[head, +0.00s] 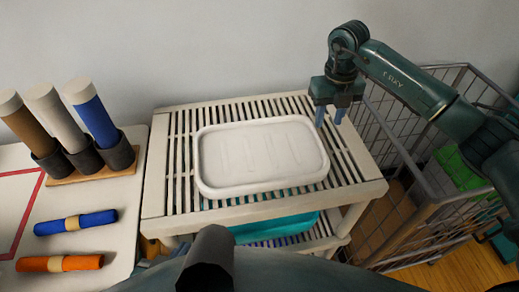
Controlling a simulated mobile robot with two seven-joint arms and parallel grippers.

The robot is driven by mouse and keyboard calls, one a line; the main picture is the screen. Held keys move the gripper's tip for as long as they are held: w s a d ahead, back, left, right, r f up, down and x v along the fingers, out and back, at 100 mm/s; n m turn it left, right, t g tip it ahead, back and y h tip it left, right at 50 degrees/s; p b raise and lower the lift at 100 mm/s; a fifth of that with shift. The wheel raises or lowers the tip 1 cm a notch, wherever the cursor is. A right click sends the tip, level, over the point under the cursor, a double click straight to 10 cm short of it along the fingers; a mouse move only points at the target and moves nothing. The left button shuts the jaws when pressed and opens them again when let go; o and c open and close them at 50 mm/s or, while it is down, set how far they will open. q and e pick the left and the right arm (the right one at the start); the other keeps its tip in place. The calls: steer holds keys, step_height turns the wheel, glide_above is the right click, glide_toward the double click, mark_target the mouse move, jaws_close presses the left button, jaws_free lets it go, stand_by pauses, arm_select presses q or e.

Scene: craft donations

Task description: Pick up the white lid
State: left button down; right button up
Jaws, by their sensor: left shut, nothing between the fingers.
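The white lid (262,157) is a rounded rectangle with a raised rim. It lies flat on the slatted top of a cream cart (160,195). My right gripper (331,116) comes in from the right and points down by the lid's back right corner. Its two fingers are apart with nothing seen between them. I cannot tell whether a finger touches the rim. My left gripper is not seen; only dark parts of my own body show at the bottom edge.
A teal bin (275,230) sits on the cart's lower shelf. A wire cage (400,170) stands close on the right. On the left, a table holds several upright rolls in dark cups (85,160), a blue roll (76,222) and an orange roll (60,263). A wall is behind.

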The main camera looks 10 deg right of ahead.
mark_target(319, 139)
steer(key=f, duration=0.7)
steer(key=shift+w+a+f+p, duration=0.2)
steer(key=shift+w+a+p, duration=0.15)
steer(key=shift+w+p, duration=0.05)
steer(key=shift+c, duration=0.2)
jaws_close()
